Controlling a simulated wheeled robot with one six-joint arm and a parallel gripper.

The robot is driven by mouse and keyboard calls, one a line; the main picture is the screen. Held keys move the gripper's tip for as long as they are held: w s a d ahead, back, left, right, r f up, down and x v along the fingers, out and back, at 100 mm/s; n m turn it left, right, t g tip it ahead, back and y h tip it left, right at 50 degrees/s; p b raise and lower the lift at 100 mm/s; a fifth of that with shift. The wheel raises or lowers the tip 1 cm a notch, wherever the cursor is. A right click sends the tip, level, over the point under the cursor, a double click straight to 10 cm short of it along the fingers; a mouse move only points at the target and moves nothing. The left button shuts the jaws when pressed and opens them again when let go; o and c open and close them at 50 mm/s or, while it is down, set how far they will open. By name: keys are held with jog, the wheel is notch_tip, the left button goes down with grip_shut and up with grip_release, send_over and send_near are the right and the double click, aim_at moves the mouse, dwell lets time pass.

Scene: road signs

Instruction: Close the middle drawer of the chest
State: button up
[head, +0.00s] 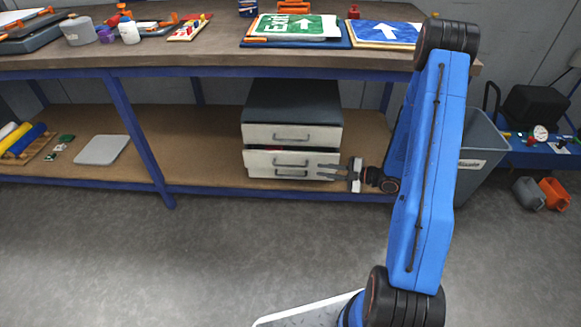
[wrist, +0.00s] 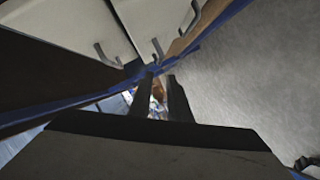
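The chest (head: 293,101) has a dark top and pale drawer fronts, and stands on the lower shelf under the workbench. Its middle drawer (head: 262,158) juts out a little past the top drawer (head: 262,135), with a dark strip along its upper edge. The bottom drawer (head: 262,172) lies below and is partly covered. My gripper (head: 319,172) is in front of the lower right part of the chest, its fingers pointing left. The fingers are apart with nothing between them; the wrist view also shows this gap (wrist: 160,95). I cannot tell if they touch a front. Drawer handles (wrist: 106,56) show in the wrist view.
The workbench (head: 200,62) overhangs the chest, and a blue shelf rail (head: 230,191) runs below it. A blue table leg (head: 135,135) stands left. A grey bin (head: 480,150) is to the right behind my arm. The floor in front is clear.

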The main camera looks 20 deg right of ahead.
aim_at(294, 166)
jog(key=x, duration=1.5)
jog(key=shift+w, duration=0.1)
jog(key=shift+a, duration=0.1)
grip_shut()
